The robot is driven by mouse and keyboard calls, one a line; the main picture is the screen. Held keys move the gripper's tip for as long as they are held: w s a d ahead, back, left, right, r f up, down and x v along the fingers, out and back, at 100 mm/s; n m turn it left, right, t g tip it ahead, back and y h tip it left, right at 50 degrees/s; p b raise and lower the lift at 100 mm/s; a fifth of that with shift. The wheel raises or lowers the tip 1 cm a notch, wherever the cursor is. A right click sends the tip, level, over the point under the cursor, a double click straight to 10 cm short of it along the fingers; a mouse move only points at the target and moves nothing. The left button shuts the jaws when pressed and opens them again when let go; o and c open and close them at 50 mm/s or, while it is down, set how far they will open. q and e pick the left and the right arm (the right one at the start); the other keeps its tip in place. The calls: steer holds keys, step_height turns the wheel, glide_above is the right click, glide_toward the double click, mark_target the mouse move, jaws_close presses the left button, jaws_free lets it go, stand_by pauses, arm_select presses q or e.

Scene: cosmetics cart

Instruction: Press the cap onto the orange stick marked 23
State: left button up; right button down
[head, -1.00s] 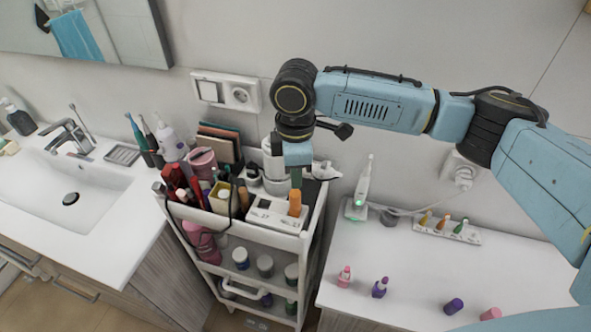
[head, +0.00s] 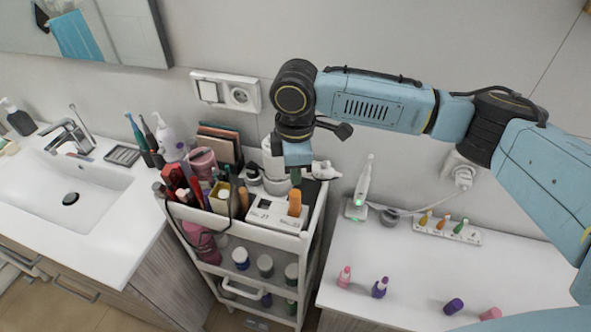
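The orange stick (head: 295,203) stands upright in the white labelled holder (head: 265,212) on the cart's top tier. Whether its cap is fully seated, or where cap and stick meet, is too small to tell. My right gripper (head: 297,176) points down directly above the orange piece, its greenish finger part close to or touching the top. The opening between its fingers does not show. The number 23 cannot be read clearly here. My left gripper is not in view.
The white cart (head: 310,235) holds a box with a black cord, red items, brushes and bottles left of the holder. On the right counter (head: 400,270) stand small pink and purple bottles, two loose caps, a strip (head: 447,229) with colored sticks, and an electric toothbrush (head: 361,188).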

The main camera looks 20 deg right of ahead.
mark_target(295, 193)
steer(key=shift+f, duration=0.15)
steer(key=shift+f, duration=1.8)
steer(key=shift+r, duration=3.55)
steer(key=shift+f, duration=0.1)
